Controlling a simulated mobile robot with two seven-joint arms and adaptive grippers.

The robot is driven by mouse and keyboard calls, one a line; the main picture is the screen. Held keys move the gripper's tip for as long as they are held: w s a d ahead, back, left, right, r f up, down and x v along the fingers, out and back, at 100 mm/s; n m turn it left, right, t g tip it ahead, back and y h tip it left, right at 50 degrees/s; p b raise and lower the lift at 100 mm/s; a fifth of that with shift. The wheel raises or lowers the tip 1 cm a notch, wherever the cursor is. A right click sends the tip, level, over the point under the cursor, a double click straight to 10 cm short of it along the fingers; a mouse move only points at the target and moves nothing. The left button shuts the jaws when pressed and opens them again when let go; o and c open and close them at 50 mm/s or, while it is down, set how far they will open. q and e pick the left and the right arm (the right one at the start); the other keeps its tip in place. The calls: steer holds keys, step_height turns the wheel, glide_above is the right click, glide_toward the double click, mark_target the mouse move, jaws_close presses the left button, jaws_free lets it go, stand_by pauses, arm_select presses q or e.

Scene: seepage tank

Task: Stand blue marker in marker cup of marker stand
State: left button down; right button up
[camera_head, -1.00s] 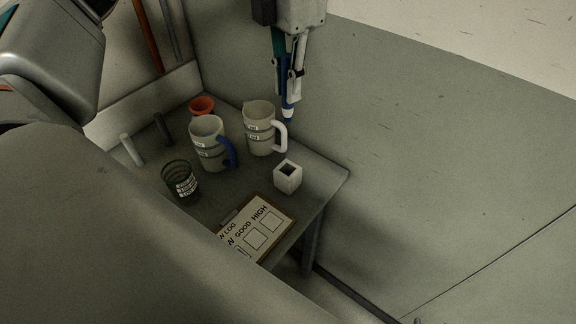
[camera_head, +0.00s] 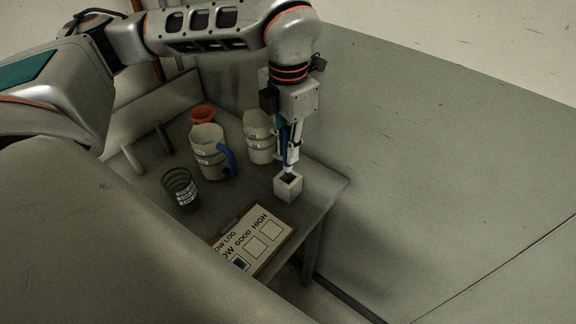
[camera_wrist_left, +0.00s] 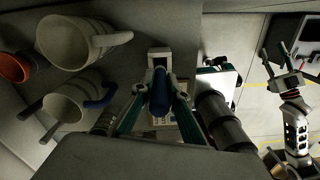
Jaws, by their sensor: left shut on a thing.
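My left gripper (camera_head: 287,158) points down and is shut on the blue marker (camera_head: 289,163), held roughly upright. The marker also shows between the fingers in the left wrist view (camera_wrist_left: 160,92). The marker stand's cup (camera_head: 288,188), a small pale square block with a dark opening, stands on the table directly below. In the head view the marker's lower end is at the opening; I cannot tell whether it is inside. The cup shows partly behind the marker in the wrist view (camera_wrist_left: 159,57). My right gripper (camera_wrist_left: 285,62) is small and dark at the right of the wrist view.
A jug with a blue handle (camera_head: 208,155), a pale jug (camera_head: 258,140) close by the gripper, an orange cup (camera_head: 202,114) and a dark glass (camera_head: 181,189) stand on the table (camera_head: 225,205). A clipboard (camera_head: 252,241) lies at its front.

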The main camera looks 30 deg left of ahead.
mark_target(288, 168)
arm_select(q)
steer(key=shift+f, duration=3.05)
steer(key=shift+f, duration=0.25)
steer(key=c, duration=2)
jaws_free()
steer(key=shift+r, duration=0.1)
steer(key=shift+a+r, duration=0.15)
steer(key=shift+r, duration=1.85)
steer(key=shift+a+r, duration=0.15)
steer(key=shift+r, duration=1.8)
